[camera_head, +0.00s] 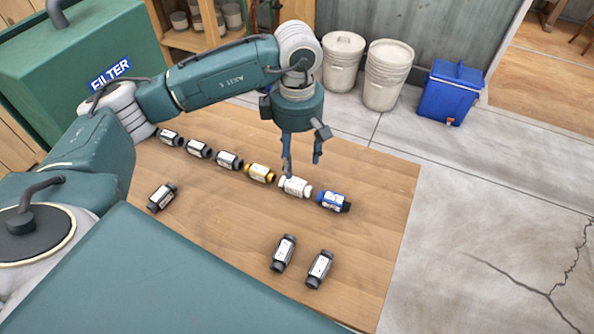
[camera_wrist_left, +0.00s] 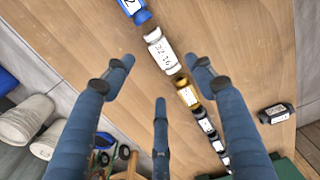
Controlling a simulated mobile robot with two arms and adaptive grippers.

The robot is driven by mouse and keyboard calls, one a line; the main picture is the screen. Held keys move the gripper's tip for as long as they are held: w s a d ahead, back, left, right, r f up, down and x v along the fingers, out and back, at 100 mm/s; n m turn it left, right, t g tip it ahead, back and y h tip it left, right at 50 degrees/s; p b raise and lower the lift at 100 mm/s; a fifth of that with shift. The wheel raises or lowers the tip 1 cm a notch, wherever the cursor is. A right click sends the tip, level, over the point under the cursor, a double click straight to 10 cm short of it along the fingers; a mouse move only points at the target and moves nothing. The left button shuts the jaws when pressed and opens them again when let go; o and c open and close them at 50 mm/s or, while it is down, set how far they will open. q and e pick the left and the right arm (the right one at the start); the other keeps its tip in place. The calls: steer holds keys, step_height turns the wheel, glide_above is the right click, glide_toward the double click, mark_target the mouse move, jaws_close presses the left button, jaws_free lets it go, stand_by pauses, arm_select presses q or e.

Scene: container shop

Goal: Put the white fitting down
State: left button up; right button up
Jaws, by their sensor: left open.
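The white fitting (camera_head: 295,187) lies on its side on the wooden table, in a row between a gold fitting (camera_head: 260,173) and a blue fitting (camera_head: 334,201). In the left wrist view the white fitting (camera_wrist_left: 161,52) lies beyond the spread fingertips, on the table. My left gripper (camera_head: 302,165) is open and empty, pointing down just above and behind the white fitting. In the left wrist view its fingers (camera_wrist_left: 160,85) are apart with nothing between them. My right gripper is not in view.
Several black fittings (camera_head: 228,160) continue the row to the left. Another black fitting (camera_head: 162,197) lies at the front left, and two (camera_head: 284,253) (camera_head: 319,269) lie near the front right. White buckets (camera_head: 386,76) and a blue cooler (camera_head: 451,92) stand on the floor behind.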

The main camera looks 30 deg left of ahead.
arm_select(q)
step_height(320, 180, up, 2)
steer(key=shift+r, duration=0.2)
stand_by(0.4)
